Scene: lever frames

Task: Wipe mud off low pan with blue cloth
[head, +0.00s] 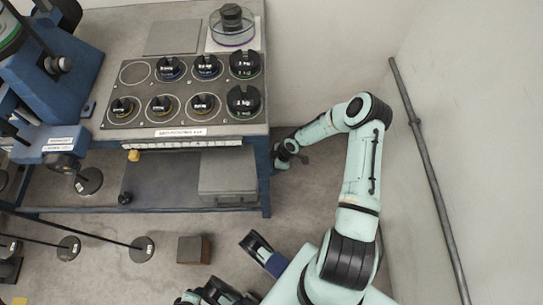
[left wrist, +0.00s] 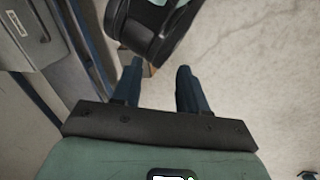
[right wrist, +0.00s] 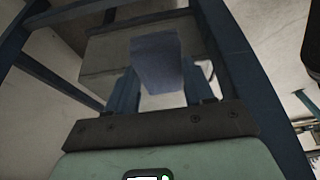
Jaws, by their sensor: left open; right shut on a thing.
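My right gripper (head: 281,157) reaches down beside the right end of the bench. In the right wrist view, its fingers (right wrist: 158,80) are shut on the blue cloth (right wrist: 157,60), a folded blue-grey piece. The cloth is in front of a grey box-like surface under the blue frame; I cannot tell whether they touch. My left gripper (left wrist: 156,76) is open, with nothing visible held between its fingers. I cannot make out the low pan or any mud for certain. Several dark discs on rods, such as one (head: 143,249), are low at the left.
The blue-framed bench (head: 265,196) carries a plate of several black weights (head: 243,99). A grey box (head: 228,172) sits on its lower shelf. A brown block (head: 194,249) stands on the floor. A long grey pole (head: 430,180) leans by the right wall. Floor between bench and wall is mostly clear.

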